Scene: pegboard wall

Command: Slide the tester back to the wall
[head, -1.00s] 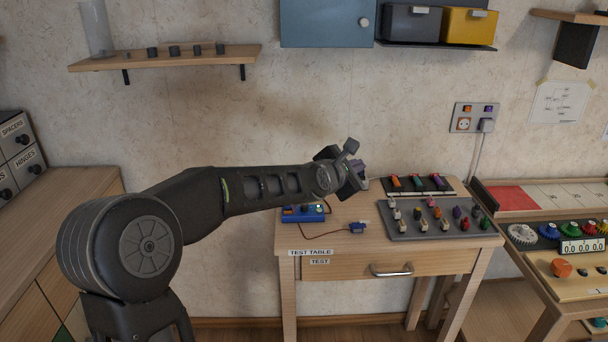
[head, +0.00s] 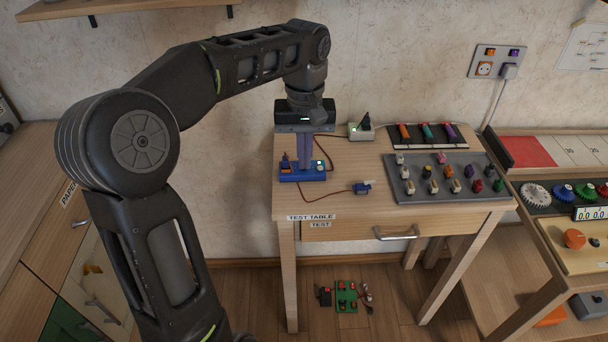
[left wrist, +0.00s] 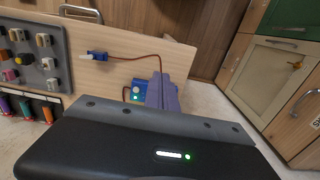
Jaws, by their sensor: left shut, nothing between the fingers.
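The tester, a small blue box (head: 303,176) with a red-brown wire, sits near the left edge of the test table (head: 345,200), away from the wall. The wire runs to a blue plug (head: 362,188) lying on the tabletop. My left gripper (head: 305,163) points down at the tester, its purple fingers shut and empty. The fingers hide part of the tester; I cannot tell if they touch it. In the left wrist view the tester (left wrist: 137,91) shows partly beside the shut fingers (left wrist: 162,93). My right gripper is not in view.
A white socket box (head: 361,131) with a black plug stands at the table's back. Right of it are a rack of coloured pieces (head: 427,136) and a grey tray (head: 445,189) with several small parts. Bare tabletop lies between the tester and the wall side.

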